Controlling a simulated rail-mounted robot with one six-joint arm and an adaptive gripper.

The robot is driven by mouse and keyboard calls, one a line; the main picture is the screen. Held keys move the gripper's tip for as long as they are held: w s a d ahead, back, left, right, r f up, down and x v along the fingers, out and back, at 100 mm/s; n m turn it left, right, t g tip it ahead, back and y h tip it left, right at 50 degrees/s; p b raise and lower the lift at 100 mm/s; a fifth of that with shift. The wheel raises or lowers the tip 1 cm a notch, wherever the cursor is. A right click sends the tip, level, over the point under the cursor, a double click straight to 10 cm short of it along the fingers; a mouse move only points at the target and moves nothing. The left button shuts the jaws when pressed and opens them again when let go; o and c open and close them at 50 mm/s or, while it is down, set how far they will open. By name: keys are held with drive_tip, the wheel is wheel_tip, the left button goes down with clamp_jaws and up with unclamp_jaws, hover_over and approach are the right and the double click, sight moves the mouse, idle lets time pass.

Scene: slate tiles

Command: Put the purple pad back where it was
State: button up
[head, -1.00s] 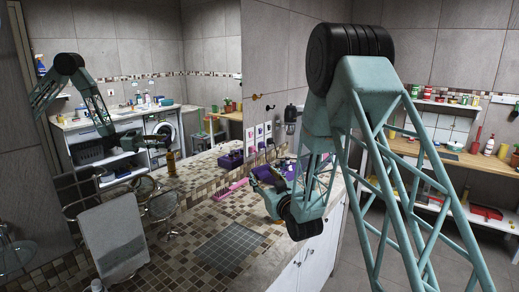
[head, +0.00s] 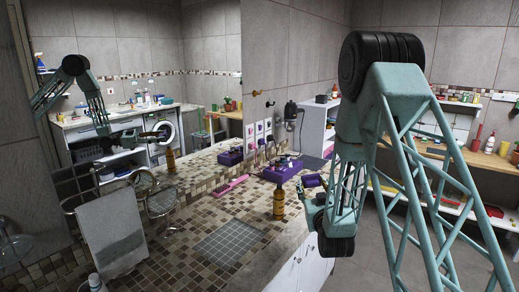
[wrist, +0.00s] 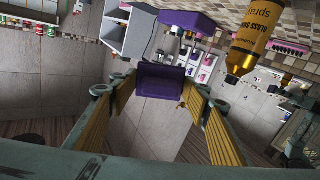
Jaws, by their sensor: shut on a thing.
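The purple pad (head: 312,181) is in my gripper in the head view, near the counter's right edge. In the wrist view the pad (wrist: 160,80) sits between the two yellow-lined fingers, and my gripper (wrist: 160,88) is shut on it. A purple box (head: 283,172) with small items on top stands on the tiled counter, just left of the gripper. It also shows in the wrist view (wrist: 187,20), apart from the pad. The pad is clear of the counter surface. The fingertips are too small to make out in the head view.
An amber spray bottle (head: 279,203) stands upright on the counter, close to the gripper's left. A pink brush (head: 232,188) and a grey tiled square (head: 228,243) lie farther left. A white shelf unit (head: 316,125) stands behind. A mirror reflects the counter.

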sight(312, 181)
wheel_tip(312, 181, down, 7)
drive_tip(key=b, duration=0.6)
drive_tip(key=shift+r, duration=0.1)
idle(0.5)
wheel_tip(312, 181, up, 17)
drive_tip(key=p, duration=1.6)
drive_tip(key=shift+w+a, duration=0.15)
drive_tip(key=shift+w, duration=0.05)
